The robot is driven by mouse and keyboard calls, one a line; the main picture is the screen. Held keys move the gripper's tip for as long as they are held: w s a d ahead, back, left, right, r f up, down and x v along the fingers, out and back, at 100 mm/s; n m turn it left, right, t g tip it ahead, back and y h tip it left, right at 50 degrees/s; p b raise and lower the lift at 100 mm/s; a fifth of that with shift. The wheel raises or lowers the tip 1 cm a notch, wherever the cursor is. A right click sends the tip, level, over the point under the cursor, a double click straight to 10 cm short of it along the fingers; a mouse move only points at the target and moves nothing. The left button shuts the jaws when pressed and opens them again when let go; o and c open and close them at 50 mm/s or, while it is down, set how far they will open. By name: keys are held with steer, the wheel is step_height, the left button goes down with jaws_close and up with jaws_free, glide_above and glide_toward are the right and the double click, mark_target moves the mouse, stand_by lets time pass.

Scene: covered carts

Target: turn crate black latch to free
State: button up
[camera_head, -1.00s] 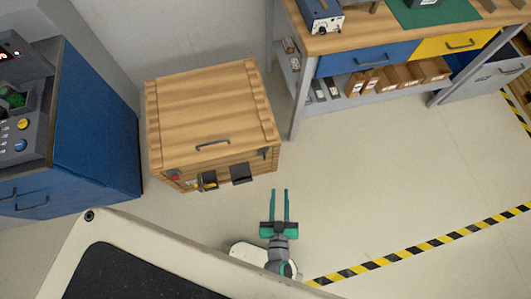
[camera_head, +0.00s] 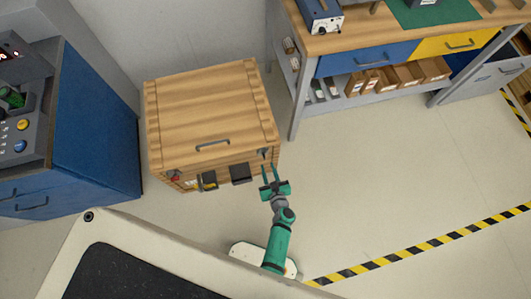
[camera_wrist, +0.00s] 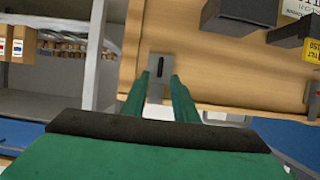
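The wooden crate (camera_head: 210,115) stands on the floor with its lid down and a grey handle (camera_head: 212,143) on the lid. Its black latch (camera_wrist: 159,69) is a small upright bar on a grey plate (camera_wrist: 160,56) in the wrist view. In the head view the latch is small and partly hidden near the crate's right front corner. My gripper (camera_head: 269,168) is open, with its green fingers pointing at that corner. In the wrist view my fingertips (camera_wrist: 159,78) lie to either side of the latch bar. I cannot tell whether they touch it.
A dark box (camera_head: 241,174) and a black and yellow piece (camera_head: 208,181) stick out from the crate's front, left of my gripper. A blue cabinet (camera_head: 95,130) stands left. A workbench leg (camera_head: 297,110) rises close on the right. The floor to the right is clear.

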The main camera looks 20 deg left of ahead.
mark_target(264, 156)
steer(key=x, duration=0.6)
steer(key=shift+c, duration=0.7)
jaws_close()
